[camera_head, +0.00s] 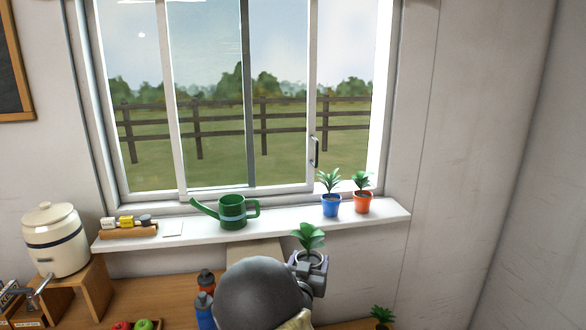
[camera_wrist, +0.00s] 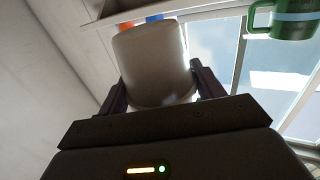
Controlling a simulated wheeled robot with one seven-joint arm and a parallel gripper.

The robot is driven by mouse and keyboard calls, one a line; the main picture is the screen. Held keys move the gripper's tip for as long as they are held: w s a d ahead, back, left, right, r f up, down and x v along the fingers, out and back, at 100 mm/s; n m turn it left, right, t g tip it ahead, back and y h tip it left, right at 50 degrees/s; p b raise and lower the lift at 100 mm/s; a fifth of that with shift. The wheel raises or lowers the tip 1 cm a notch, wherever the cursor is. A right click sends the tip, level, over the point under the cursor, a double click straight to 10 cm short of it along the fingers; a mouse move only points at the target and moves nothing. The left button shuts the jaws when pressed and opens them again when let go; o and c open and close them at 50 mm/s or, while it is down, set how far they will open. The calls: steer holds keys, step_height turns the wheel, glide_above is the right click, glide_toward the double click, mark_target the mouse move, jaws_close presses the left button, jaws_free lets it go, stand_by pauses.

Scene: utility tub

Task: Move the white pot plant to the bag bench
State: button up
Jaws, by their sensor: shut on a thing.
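The white pot plant, a pale pot with green leaves (camera_head: 310,236), is held by my gripper (camera_head: 309,262), in front of and below the window sill. In the wrist view the white pot (camera_wrist: 152,62) sits between the two dark fingers of my gripper (camera_wrist: 157,80), with a finger on each side. My arm hides part of the pot in the head view. I cannot make out a bag bench for certain in either view.
The sill (camera_head: 290,217) holds a green watering can (camera_head: 233,211), a blue pot plant (camera_head: 331,203) and an orange one (camera_head: 362,201). Below are bottles (camera_head: 205,310), apples (camera_head: 143,325), a crock (camera_head: 55,240) and another plant (camera_head: 381,316).

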steer(key=s+d+f+n+y, duration=0.1)
steer(key=s+d+f, duration=0.2)
steer(key=f, duration=0.5)
steer(key=s+d+f+n+y, duration=0.1)
steer(key=s+d+f, duration=0.3)
steer(key=f, duration=0.5)
steer(key=s+d+f+y, duration=0.2)
steer(key=s+f, duration=0.3)
steer(key=f, duration=0.4)
steer(key=shift+s+d+f+n+t, duration=0.2)
steer(key=shift+s+d+n+t, duration=0.15)
steer(key=shift+d, duration=0.5)
steer(key=shift+d, duration=0.1)
steer(key=shift+w+d, duration=0.1)
